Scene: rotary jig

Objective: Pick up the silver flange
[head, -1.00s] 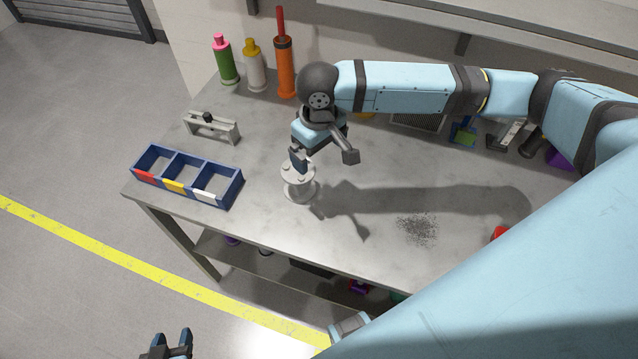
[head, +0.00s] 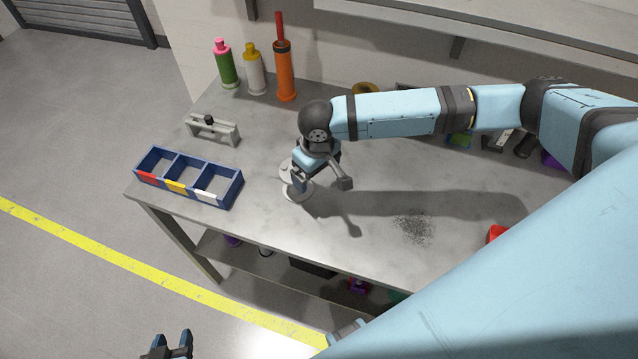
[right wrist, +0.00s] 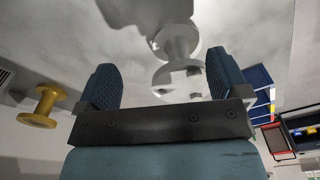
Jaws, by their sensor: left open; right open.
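The silver flange (head: 287,172) stands on the grey workbench (head: 270,225), to the right of the blue bin. My right gripper (head: 321,184) is open and low over it, hiding part of it in the head view. In the right wrist view the flange (right wrist: 178,78) shows its holed disc and stem between the two spread fingers (right wrist: 165,76). I see no finger contact with it. My left gripper (head: 168,344) is open and empty at the bottom left, over the floor and away from the bench.
A blue three-compartment bin (head: 188,180) sits at the bench's left end, with a grey bracket (head: 211,130) behind it. Several bottles (head: 254,70) line the back. A yellow flanged part (right wrist: 40,105) stands apart.

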